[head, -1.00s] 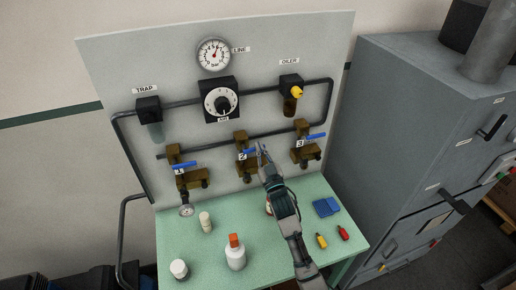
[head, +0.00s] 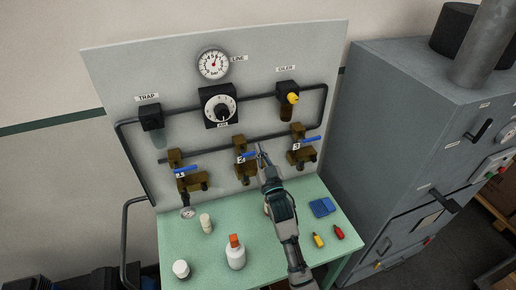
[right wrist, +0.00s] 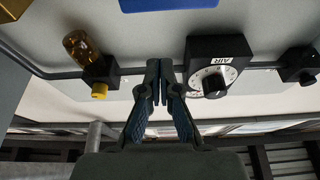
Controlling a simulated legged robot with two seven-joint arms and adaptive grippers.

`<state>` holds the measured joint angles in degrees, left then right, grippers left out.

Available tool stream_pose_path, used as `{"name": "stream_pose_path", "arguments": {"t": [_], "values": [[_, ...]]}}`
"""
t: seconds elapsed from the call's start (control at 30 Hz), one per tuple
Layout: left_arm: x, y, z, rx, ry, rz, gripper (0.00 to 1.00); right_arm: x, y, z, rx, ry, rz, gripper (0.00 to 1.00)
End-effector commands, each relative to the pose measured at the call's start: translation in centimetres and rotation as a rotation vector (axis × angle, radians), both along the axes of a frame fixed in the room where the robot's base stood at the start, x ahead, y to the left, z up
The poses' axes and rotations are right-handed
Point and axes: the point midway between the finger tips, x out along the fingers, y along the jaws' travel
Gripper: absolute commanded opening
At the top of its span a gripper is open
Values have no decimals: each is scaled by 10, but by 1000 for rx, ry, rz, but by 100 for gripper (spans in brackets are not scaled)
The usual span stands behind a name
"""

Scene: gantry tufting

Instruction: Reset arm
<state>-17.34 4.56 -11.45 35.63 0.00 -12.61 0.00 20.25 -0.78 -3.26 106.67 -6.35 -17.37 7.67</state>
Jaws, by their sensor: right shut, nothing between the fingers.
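My right gripper (head: 262,152) is in front of the panel, between brass valve 2 (head: 243,170) and brass valve 3 (head: 300,156) in the head view. Its fingers are together and empty. In the right wrist view the gripper (right wrist: 159,68) points up at the panel, between the yellow-knobbed oiler (right wrist: 98,72) and the black AIR regulator (right wrist: 216,68). I cannot tell whether its fingertips touch anything. The blue levers of the valves stick out to the right and slope a little upward. My left gripper is not in view.
The green table (head: 200,262) holds a white bottle with an orange cap (head: 235,254), white containers, a blue pad (head: 321,207), and small yellow and red bottles. A pressure gauge (head: 213,64) tops the panel (head: 150,75). A grey cabinet (head: 390,150) stands at right.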

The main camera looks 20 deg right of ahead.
Motion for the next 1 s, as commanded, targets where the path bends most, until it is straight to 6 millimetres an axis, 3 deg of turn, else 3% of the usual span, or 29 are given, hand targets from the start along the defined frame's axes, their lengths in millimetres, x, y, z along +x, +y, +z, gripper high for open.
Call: {"name": "stream_pose_path", "arguments": {"t": [0.03,0.3,0.57,0.63,0.73,0.83,1.0], "values": [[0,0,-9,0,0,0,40,-12,-1,-14,0,5,0,0],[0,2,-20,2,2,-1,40,-58,-4,-29,0,5,-1,0],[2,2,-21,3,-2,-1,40,-69,-4,-31,-1,7,0,0],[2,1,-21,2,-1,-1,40,-71,-3,-41,-5,37,-1,0],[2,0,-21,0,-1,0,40,-80,-4,-79,-17,164,-3,0],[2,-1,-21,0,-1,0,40,-106,-4,-144,-39,384,-1,0],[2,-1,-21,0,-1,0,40,-187,-4,-257,-93,820,17,0]]}}
